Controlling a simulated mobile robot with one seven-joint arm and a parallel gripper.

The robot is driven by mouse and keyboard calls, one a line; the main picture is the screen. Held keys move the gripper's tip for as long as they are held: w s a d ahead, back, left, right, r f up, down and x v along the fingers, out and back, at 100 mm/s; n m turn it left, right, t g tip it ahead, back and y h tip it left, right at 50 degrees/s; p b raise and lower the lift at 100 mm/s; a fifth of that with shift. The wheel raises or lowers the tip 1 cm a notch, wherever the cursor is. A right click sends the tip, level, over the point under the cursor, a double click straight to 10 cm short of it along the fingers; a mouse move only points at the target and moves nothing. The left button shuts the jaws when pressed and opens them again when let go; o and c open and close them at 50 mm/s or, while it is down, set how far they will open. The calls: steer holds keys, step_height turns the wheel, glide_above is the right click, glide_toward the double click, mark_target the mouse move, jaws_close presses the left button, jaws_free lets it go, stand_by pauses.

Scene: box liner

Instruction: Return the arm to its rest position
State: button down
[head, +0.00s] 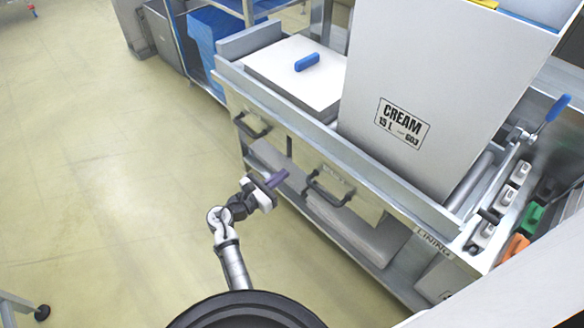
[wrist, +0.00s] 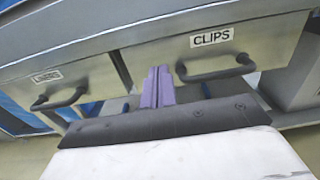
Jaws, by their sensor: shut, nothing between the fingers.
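My gripper (head: 277,179) is in front of the lining bench, beside its drawer fronts and over the floor. Its purple fingers are together with nothing between them. The fingers also show in the wrist view (wrist: 158,88), pointing toward the gap between two drawers. My arm (head: 232,262) reaches up from the bottom of the head view, bent at the elbow. The drawer marked CLIPS (wrist: 275,52) is right of the fingers in the wrist view, and another labelled drawer (wrist: 85,82) is left of them. Both drawers look shut. The fingers appear apart from the handles.
A large grey CREAM box (head: 440,90) stands on the bench. A blue object (head: 307,62) lies on a white board (head: 285,80) left of it. Clips (head: 515,180) line the bench's right side. A lower shelf (head: 365,235) runs beneath. The floor (head: 90,170) at left is clear.

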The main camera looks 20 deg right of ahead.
steer(key=shift+v, duration=2.3)
